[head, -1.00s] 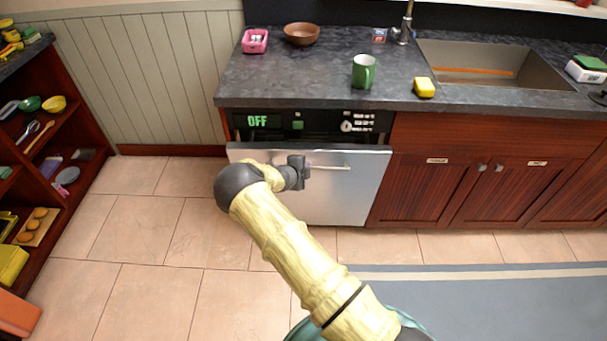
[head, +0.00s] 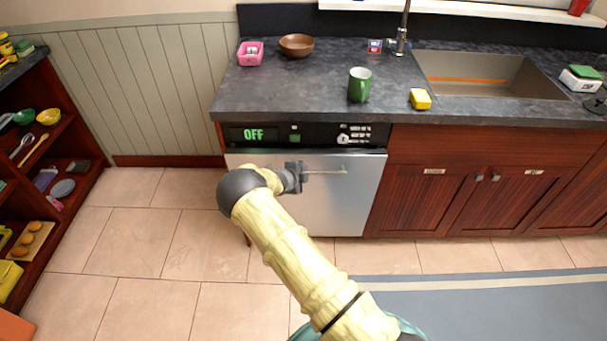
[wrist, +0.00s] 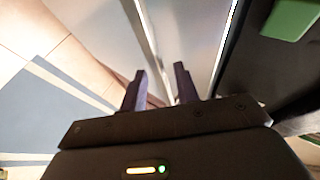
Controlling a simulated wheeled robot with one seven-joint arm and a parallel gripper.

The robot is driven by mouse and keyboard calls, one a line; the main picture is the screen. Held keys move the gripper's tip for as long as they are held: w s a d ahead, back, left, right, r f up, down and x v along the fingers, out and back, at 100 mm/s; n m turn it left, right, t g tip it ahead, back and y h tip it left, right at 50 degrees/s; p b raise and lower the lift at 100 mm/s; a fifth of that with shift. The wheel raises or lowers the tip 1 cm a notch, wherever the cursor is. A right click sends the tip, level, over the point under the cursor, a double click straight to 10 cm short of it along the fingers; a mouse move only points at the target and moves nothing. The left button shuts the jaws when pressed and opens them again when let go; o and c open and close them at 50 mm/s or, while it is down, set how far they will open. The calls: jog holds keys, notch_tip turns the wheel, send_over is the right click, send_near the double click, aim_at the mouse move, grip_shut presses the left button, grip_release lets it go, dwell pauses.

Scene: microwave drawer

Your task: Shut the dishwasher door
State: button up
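The dishwasher door (head: 330,205) is a silver panel under the counter with a horizontal bar handle (head: 330,172). In the head view it stands upright, close to the black control panel (head: 310,134) reading OFF; whether it is fully shut I cannot tell. My gripper (head: 302,174) is in front of the door's upper part, at the handle's left side. In the wrist view, my gripper's two fingers (wrist: 160,80) stand apart, with the handle bar (wrist: 148,38) at their tips. The door's top edge (wrist: 227,35) shows beside the black panel; exact finger contact is unclear.
The counter (head: 290,92) above carries a green mug (head: 359,85), a yellow sponge (head: 420,99), a brown bowl (head: 297,45) and a pink container (head: 250,53). Wooden cabinets (head: 440,200) are at right, shelves (head: 60,150) at left.

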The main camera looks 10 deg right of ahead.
jog(key=v, duration=1.7)
jog(key=shift+p, duration=0.35)
jog(key=shift+s+a+r, duration=0.1)
